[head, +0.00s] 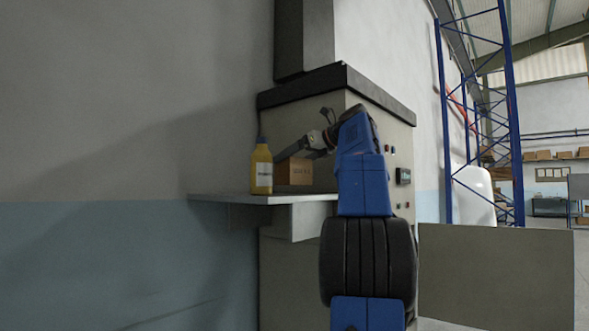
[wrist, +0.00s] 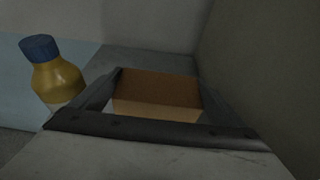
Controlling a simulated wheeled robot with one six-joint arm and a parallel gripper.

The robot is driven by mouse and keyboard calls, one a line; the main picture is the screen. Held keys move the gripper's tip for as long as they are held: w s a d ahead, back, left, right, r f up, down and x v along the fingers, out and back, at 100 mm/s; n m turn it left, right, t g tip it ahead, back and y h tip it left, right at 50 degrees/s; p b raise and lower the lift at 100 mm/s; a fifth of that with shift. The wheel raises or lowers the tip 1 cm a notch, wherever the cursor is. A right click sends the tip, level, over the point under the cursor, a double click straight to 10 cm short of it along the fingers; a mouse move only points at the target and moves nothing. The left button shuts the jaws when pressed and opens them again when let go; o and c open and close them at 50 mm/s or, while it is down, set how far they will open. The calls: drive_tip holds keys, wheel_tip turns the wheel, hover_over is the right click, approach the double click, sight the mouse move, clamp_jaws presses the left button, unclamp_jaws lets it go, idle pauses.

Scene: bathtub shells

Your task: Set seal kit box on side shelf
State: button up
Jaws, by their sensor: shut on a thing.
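The seal kit box (head: 298,172) is a small brown carton with dark print on its front. It is at the side shelf (head: 300,198), a grey ledge on the machine; I cannot tell whether it rests on the surface or hangs just above it. My gripper (head: 291,155) reaches in from the right and is shut on the box. In the wrist view the box (wrist: 157,95) sits between the dark fingers of my gripper (wrist: 162,82), its lower part partly hidden by the gripper's crossbar.
A yellow bottle with a blue cap (head: 262,168) stands on the shelf just left of the box; it also shows in the wrist view (wrist: 58,80). The grey machine cabinet (head: 300,120) rises behind the shelf. A low grey panel (head: 495,275) stands at right.

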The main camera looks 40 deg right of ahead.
sight(295, 168)
drive_tip(key=shift+f, duration=1.45)
drive_tip(key=o, duration=1.1)
drive_tip(key=shift+f, duration=0.1)
drive_tip(key=shift+s+r, duration=0.2)
drive_tip(key=shift+s, duration=0.05)
drive_tip(key=v, duration=1.1)
drive_tip(key=shift+s+r, duration=0.1)
drive_tip(key=shift+s, duration=0.15)
